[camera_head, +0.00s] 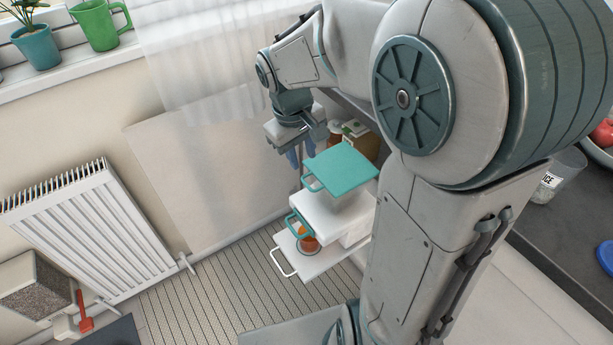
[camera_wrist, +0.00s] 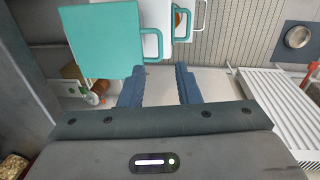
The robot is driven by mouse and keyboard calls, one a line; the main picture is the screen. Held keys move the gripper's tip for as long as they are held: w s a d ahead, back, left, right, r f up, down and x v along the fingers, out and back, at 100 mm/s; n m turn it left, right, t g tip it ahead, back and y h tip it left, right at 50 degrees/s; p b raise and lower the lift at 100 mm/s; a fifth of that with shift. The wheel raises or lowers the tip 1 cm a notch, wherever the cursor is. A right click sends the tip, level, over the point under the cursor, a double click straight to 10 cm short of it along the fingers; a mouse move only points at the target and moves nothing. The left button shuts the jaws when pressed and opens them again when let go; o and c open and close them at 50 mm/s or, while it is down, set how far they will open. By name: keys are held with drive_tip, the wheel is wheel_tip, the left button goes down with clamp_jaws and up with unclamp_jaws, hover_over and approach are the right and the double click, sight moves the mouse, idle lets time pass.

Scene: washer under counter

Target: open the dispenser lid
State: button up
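A flat teal panel with a loop handle (camera_head: 342,168) tops a stack of white drawer-like parts. I cannot tell for sure whether it is the dispenser lid. The panel also shows at upper left in the wrist view (camera_wrist: 100,38), its handle on its right edge. My gripper (camera_head: 300,155) is beside and a little beyond the panel in the head view, pointing down. In the wrist view its two blue fingers (camera_wrist: 160,70) are apart with nothing between them. The left finger is close to the teal handle in the picture; I see no clear contact.
Below the panel are a white box (camera_head: 330,215) with a teal handle and a lower white panel (camera_head: 318,262) with a white handle and an orange item (camera_head: 309,243). Jars and a box (camera_head: 352,132) stand behind. A radiator (camera_head: 95,228) is on the left wall.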

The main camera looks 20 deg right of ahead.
sight(309, 186)
drive_tip(key=f, duration=0.3)
drive_tip(key=d+f, duration=0.1)
drive_tip(key=f, duration=0.2)
drive_tip(key=f+b, duration=0.1)
drive_tip(key=f, duration=0.2)
drive_tip(key=shift+w+d+f, duration=0.15)
drive_tip(key=shift+w+f, duration=0.05)
drive_tip(key=shift+w, duration=0.05)
clamp_jaws()
